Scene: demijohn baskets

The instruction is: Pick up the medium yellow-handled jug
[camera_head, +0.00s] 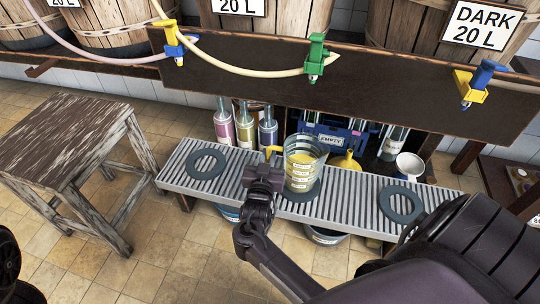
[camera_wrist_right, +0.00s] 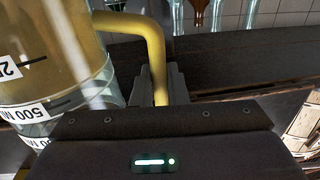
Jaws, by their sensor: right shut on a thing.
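The yellow-handled jug (camera_head: 303,172) is clear, with volume labels on its side. It stands upright over the middle grey ring of the slatted bench; whether its base touches cannot be told. In the right wrist view the jug (camera_wrist_right: 60,65) fills the left side, with amber contents and a 500 ML label. Its yellow handle (camera_wrist_right: 155,45) runs down between the fingers of my right gripper (camera_wrist_right: 160,92). My right gripper (camera_head: 268,168) is shut on that handle, at the jug's left side in the head view. My left gripper is not in view.
The slatted bench (camera_head: 340,205) carries a left ring (camera_head: 206,164) and a right ring (camera_head: 400,204). Hoses with a green clamp (camera_head: 315,58) hang above on a dark beam. Bottles (camera_head: 245,125), a yellow funnel (camera_head: 347,161) and a white cup (camera_head: 409,165) are behind. A wooden stool (camera_head: 65,140) stands left.

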